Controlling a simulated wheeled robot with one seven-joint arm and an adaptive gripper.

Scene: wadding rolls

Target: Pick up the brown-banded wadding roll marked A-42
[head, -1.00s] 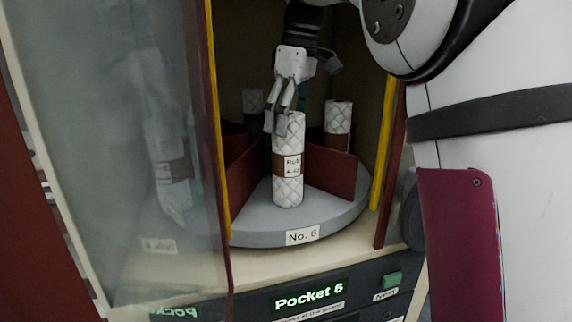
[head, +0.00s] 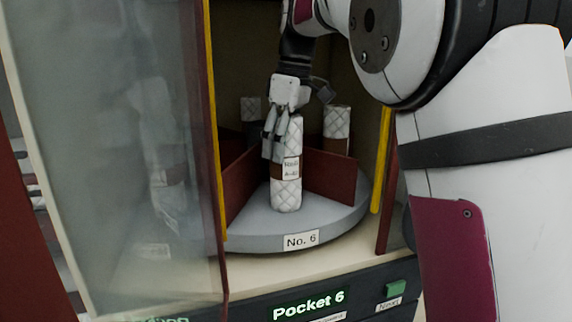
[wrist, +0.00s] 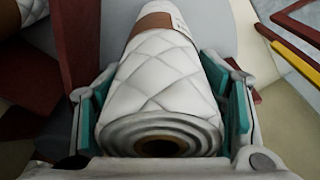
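The white quilted wadding roll (head: 288,195) with a brown band stands upright on the front of the round grey turntable (head: 333,224). Its small label (head: 291,168) looks like "Roll A-42", though the print is small. My gripper (head: 274,150) points down around the roll's upper part. In the wrist view, the roll (wrist: 160,85) lies between the teal finger pads of my gripper (wrist: 160,110), its round end and dark core hole facing the camera. The fingers are apart on both sides, close to the roll; firm contact does not show.
Two other banded rolls stand behind, one at the right (head: 337,125) and one at the left (head: 251,110). Dark red dividers (head: 330,174) split the turntable. A glass door (head: 110,150) stands at the left, and a yellow-edged frame (head: 382,160) bounds the opening's right.

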